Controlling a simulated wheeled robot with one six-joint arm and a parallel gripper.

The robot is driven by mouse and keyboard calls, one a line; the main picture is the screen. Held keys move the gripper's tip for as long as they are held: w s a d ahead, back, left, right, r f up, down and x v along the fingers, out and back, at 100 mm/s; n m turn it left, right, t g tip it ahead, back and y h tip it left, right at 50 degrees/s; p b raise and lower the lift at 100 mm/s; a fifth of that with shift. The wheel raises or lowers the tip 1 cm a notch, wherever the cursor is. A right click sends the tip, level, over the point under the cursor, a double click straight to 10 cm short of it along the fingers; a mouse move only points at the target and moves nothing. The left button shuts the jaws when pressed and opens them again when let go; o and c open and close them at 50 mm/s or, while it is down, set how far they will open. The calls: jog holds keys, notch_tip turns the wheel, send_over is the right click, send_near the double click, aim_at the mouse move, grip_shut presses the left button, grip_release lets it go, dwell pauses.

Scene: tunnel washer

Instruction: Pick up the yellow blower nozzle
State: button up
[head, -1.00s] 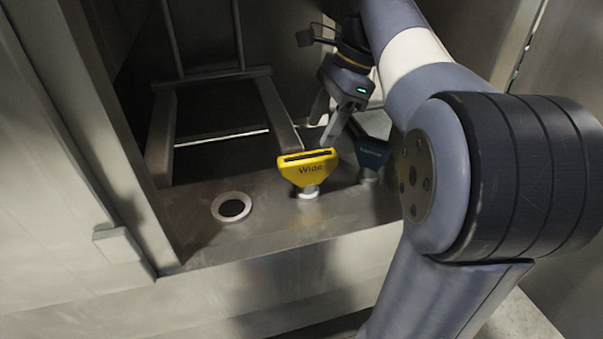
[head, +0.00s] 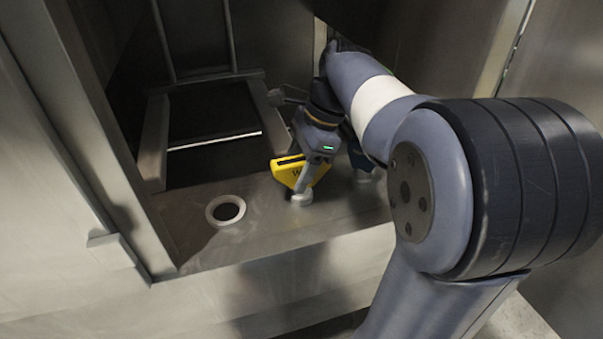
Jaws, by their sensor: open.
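The yellow blower nozzle (head: 284,170) stands upright in a socket on the metal ledge, with its white collar (head: 301,199) at the base. My gripper (head: 302,185) is open and comes down over the nozzle from behind and above. One finger crosses in front of the nozzle's face and covers most of its lettering. The other finger is hidden, so I cannot tell whether the jaws are on both sides of the nozzle or touching it.
An empty socket with a white ring (head: 225,210) lies left of the nozzle. A dark blue nozzle (head: 362,162) stands close on the right, partly hidden by my arm. Behind the ledge is a dark recess with a metal frame (head: 153,150). A steel panel (head: 50,150) stands at left.

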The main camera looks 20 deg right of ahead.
jog(key=shift+f, duration=0.25)
dwell(0.5)
jog(key=shift+c, duration=0.5)
grip_shut()
